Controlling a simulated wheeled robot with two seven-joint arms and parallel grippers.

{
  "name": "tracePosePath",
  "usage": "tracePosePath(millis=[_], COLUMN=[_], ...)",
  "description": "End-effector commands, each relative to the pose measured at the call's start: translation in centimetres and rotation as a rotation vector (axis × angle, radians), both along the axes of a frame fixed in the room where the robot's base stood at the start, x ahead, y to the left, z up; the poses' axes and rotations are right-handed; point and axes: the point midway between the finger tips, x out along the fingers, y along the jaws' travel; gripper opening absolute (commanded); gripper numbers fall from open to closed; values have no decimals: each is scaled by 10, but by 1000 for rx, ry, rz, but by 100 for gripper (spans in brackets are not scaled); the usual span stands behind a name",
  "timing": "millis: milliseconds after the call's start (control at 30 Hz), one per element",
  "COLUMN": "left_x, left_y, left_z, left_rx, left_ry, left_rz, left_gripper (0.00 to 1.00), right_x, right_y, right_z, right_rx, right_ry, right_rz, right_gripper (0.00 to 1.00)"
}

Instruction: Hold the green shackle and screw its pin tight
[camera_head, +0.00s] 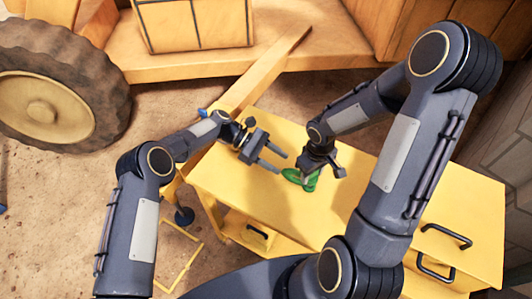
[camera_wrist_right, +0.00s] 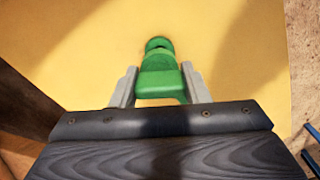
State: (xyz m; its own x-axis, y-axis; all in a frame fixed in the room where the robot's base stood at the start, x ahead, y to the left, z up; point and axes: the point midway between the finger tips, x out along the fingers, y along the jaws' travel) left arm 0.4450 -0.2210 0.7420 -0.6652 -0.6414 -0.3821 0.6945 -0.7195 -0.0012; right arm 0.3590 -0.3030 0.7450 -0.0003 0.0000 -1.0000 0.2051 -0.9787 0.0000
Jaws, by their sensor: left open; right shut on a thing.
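The green shackle (camera_head: 302,179) is at the yellow cabinet top, under my right gripper (camera_head: 318,178). In the right wrist view the green shackle (camera_wrist_right: 158,78) sits between the two grey fingers of my right gripper (camera_wrist_right: 158,88), which is shut on it. A rounded green end points away from the gripper. I cannot make out the pin or its thread separately.
The yellow cabinet (camera_head: 400,180) has dark handles (camera_head: 450,237) on its front, and its top is largely clear. An orange beam (camera_head: 262,72) runs behind it. A large tyre (camera_head: 55,90) stands at the left. Two dark bars (camera_wrist_right: 312,145) show at the right wrist view's right edge.

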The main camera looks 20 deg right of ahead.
Motion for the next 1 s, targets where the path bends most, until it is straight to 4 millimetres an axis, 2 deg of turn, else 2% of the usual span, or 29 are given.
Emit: tracePosePath(millis=[200,400,833,1000], left_x=[-29,-46,-52,-52], left_y=[-27,-44,-49,-49], left_z=[-16,-26,-30,-30], left_rx=[0,0,-1,0], left_ry=[0,0,-1,-1], left_rz=[-3,-2,0,0], left_gripper=[47,47,47,26], right_x=[0,0,0,0], right_y=[0,0,0,0], right_z=[0,0,0,0], right_rx=[0,0,0,0], right_ry=[0,0,0,0], right_rz=[0,0,0,0], right_gripper=[16,16,16,16])
